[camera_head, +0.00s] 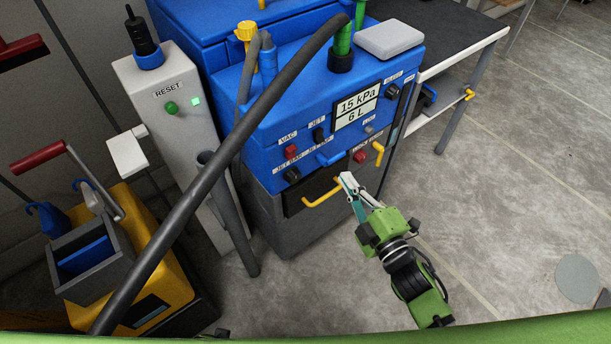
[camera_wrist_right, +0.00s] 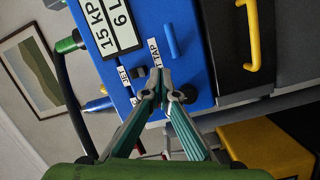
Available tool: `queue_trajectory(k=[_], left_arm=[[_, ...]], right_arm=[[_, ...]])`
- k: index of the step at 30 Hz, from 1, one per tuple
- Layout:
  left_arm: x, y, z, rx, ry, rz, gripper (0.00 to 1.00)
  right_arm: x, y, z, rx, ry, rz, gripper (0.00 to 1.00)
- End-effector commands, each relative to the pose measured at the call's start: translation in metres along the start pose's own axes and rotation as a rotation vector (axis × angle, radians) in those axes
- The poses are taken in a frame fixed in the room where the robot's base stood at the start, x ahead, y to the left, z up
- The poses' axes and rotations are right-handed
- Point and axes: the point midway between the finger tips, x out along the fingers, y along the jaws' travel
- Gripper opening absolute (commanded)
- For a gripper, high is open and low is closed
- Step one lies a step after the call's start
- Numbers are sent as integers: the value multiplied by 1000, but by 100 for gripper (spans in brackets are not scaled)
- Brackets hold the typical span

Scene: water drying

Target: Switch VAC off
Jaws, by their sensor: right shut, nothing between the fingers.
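The blue machine (camera_head: 262,120) carries a VAC label (camera_head: 288,138) with a red switch (camera_head: 291,150) just below it on its front panel. I cannot tell the switch's position. My right gripper (camera_head: 346,180) is shut and empty, in front of the machine near the yellow drawer handle. In the right wrist view the panel is turned on its side, and the closed fingertips (camera_wrist_right: 160,82) are in front of it by the TAP label (camera_wrist_right: 155,52). The fingers hide part of the panel there. My left gripper is not in view.
A display (camera_head: 357,107) reads 15 kPa and 6 L. A black knob (camera_head: 319,134) sits under the JET label. A thick dark hose (camera_head: 215,165) crosses before the machine's left side. A white RESET post (camera_head: 168,92) stands left. Open floor (camera_head: 470,200) lies right.

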Motion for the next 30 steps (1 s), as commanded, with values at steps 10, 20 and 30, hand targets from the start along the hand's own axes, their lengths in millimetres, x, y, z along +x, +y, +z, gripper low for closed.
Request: queue_trajectory(k=[10,20,30], left_arm=[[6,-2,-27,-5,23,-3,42],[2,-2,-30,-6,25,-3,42],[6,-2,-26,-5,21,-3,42]], right_arm=[[-61,-2,-55,-323,254,163,0],[-68,-1,-64,-359,285,176,0],[-50,3,-70,-358,286,178,0]])
